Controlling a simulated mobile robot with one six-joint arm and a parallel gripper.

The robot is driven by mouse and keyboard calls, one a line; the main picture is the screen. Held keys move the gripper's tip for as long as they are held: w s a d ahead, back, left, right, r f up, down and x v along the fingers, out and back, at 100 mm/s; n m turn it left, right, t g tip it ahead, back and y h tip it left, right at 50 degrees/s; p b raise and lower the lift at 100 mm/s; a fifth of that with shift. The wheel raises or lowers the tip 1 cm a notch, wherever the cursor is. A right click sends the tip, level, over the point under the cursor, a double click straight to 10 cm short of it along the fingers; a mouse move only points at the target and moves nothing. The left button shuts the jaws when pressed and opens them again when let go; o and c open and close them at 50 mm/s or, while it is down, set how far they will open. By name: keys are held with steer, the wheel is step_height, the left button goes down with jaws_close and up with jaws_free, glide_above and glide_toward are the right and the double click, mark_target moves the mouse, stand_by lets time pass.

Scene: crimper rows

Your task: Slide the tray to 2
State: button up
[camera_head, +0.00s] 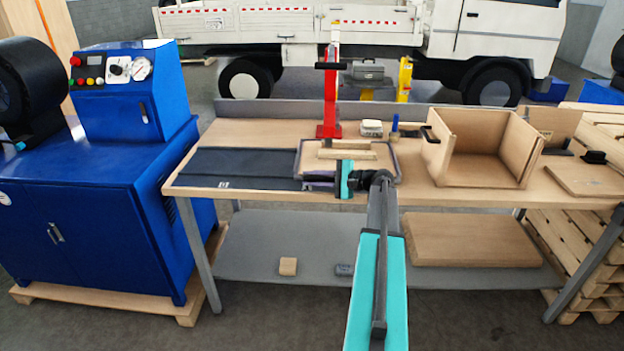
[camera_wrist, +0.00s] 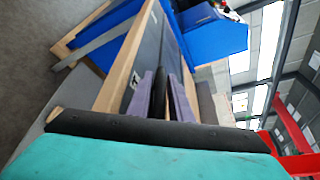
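The tray (camera_head: 300,160) has a grey-purple rim and stands on the workbench left of centre, with wooden blocks (camera_head: 346,151) in it. My gripper (camera_head: 318,180) lies low at the tray's front side and points left along the bench's front edge. Its teal body hides part of the tray's front. In the wrist view my gripper (camera_wrist: 161,85) has two purple-grey fingers apart, with a dark bar (camera_wrist: 159,95) between them. I cannot tell whether they clamp it. A dark mat (camera_head: 235,166) lies left of the tray, with a small white mark (camera_head: 223,184) too small to read.
A red press (camera_head: 329,100) stands behind the tray. A wooden open box (camera_head: 482,150) stands to the right. A blue machine (camera_head: 95,210) is beside the bench's left end. The mat's surface is clear. A wooden board (camera_head: 470,240) lies on the lower shelf.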

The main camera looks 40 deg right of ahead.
steer(key=b+v, duration=0.1)
steer(key=v, duration=1.3)
steer(key=shift+b, duration=0.35)
